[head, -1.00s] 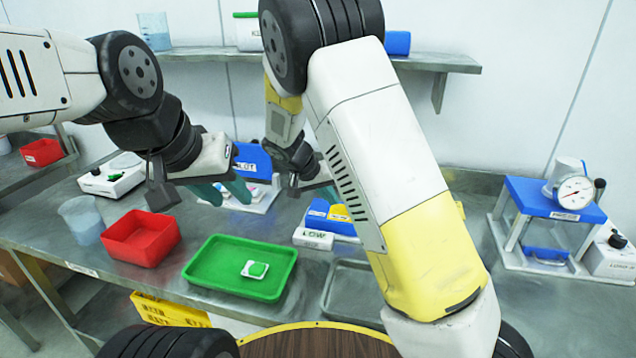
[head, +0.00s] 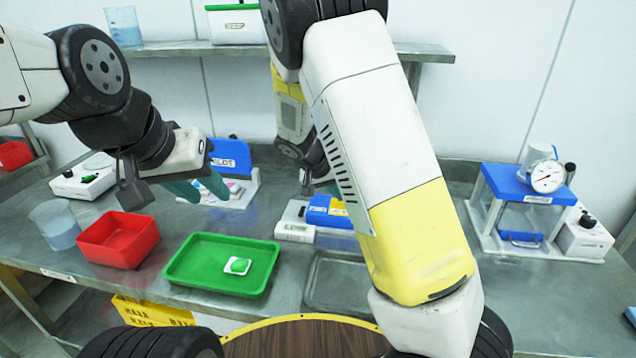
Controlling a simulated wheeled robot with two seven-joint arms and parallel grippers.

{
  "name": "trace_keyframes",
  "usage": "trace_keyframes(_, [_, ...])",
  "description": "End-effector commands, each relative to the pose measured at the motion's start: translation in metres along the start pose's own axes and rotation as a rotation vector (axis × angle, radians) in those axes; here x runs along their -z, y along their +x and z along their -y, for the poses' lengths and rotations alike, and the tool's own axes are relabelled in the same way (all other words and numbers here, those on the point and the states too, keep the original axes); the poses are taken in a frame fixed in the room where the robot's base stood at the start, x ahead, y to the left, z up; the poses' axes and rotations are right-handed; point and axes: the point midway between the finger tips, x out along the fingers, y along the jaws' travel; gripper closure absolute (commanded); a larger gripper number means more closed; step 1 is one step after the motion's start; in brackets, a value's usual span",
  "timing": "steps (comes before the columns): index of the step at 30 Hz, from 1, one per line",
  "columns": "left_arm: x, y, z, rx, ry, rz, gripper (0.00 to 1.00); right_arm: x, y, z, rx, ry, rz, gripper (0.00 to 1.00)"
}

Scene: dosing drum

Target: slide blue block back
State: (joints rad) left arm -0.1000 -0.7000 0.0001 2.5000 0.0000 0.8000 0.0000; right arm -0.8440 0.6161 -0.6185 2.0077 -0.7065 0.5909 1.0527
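A blue block-shaped piece with a yellow part (head: 335,211) sits on or behind a white device with a small display (head: 295,231); my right arm hides its right side. A larger upright blue block with a white label (head: 230,155) stands on a white base further back; I cannot tell which blue piece the task means. My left gripper (head: 201,188) hangs in front of the upright block, its teal fingers apart and nothing seen between them. My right gripper (head: 322,184) is above and behind the blue and yellow piece, mostly hidden by its own arm.
A green tray (head: 185,275) holds a small white and green item (head: 237,265). A red bin (head: 118,238) and a clear beaker (head: 55,225) stand left. A blue-topped stand with a dial gauge (head: 525,185) is at right.

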Motion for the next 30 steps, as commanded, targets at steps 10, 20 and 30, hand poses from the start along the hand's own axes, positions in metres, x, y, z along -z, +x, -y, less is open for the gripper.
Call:
trace_keyframes(10, [0.0, 0.0, 0.0, 0.0, 0.0, 0.0, 0.64, -0.014, 0.027, -0.071, -0.001, 0.002, 0.002, 1.0])
trace_keyframes(20, [0.0, 0.0, 0.0, 0.0, 0.0, 0.0, 0.64, -0.018, 0.036, -0.093, -0.002, 0.001, 0.001, 1.0])
trace_keyframes(30, [0.0, 0.0, 0.0, 0.0, 0.0, 0.0, 0.64, -0.019, 0.037, -0.096, -0.009, 0.004, 0.005, 1.0])
